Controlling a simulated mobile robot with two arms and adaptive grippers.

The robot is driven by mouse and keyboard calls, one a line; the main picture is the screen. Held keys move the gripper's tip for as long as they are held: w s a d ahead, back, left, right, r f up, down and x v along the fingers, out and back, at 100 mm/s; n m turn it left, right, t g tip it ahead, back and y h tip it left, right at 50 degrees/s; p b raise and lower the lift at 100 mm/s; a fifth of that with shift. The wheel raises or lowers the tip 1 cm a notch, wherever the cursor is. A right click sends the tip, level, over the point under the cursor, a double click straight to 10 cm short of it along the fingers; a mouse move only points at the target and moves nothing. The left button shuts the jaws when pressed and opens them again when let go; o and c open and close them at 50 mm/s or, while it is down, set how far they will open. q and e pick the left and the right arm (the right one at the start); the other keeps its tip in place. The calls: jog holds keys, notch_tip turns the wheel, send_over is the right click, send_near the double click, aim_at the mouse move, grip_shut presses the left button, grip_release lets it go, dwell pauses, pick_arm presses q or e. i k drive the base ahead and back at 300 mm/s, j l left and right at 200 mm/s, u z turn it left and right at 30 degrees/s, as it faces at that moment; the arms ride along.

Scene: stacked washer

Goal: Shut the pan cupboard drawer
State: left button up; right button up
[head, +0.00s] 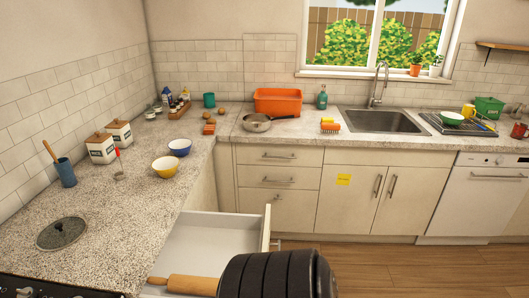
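One drawer (205,238) stands open under the left counter, pulled out to the right. Its inside is white, and its pale front panel (265,229) is at the right end. A wooden rolling pin (185,284) lies in or over the near part of the drawer. A black ribbed part of my own body at the bottom edge hides the drawer's near front end. Neither gripper's fingers show, so no contact with the drawer can be seen.
The left counter (110,228) holds a pan lid (62,233), canisters and two bowls. The back counter has closed drawers (279,180) and closed cupboard doors (395,198) with a sink (383,121) above. The wooden floor (420,265) to the right of the drawer is clear.

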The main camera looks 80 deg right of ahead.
aim_at(203, 243)
jog(key=l+z, duration=0.1)
jog(key=z, duration=0.35)
jog(key=l+z, duration=0.1)
jog(key=z, duration=0.4)
jog(key=k+l+z, duration=0.1)
jog(key=z, duration=0.35)
jog(key=l+z, duration=0.15)
jog(key=z, duration=0.8)
jog(key=i+l, duration=0.05)
